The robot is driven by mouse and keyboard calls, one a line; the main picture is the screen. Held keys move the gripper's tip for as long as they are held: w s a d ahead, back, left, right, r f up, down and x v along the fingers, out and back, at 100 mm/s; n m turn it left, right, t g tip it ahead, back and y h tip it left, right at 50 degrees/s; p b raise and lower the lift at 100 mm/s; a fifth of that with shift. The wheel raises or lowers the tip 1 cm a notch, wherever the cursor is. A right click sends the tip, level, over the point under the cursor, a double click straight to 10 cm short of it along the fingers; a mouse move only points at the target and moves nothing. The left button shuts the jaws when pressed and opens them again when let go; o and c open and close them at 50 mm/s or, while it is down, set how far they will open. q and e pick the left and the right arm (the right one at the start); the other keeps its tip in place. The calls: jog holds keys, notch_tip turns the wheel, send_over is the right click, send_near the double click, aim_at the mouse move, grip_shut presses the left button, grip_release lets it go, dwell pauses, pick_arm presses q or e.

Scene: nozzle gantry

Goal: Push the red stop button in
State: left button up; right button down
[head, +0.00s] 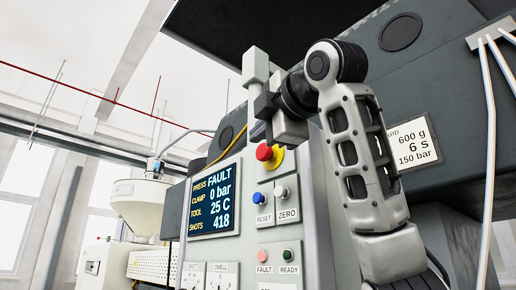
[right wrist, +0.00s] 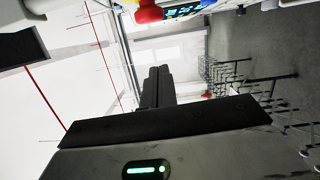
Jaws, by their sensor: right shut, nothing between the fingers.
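The red stop button (head: 264,152) sits on a yellow collar (head: 276,158) at the upper part of the grey control panel. It also shows at the top edge of the right wrist view (right wrist: 149,12), partly cut off. My right gripper (head: 263,106) is above the button in the head view, with its dark fingers pointing left. In the right wrist view its fingers (right wrist: 158,72) are shut, empty and apart from the button. My left gripper is not in view.
Below the button are a blue RESET button (head: 257,198), a ZERO knob (head: 281,191) and FAULT and READY lamps. A display (head: 214,202) reading FAULT stands left of them. The dark machine body (head: 440,90) fills the right side.

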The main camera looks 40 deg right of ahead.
jog(key=shift+s+a+f+b, duration=0.15)
jog(key=shift+s+b, duration=0.1)
jog(key=shift+s, duration=1.1)
jog(key=shift+s+a+r+b, duration=0.15)
jog(key=shift+s+b, duration=0.1)
jog(key=shift+s, duration=1.1)
jog(key=shift+w+f, duration=0.1)
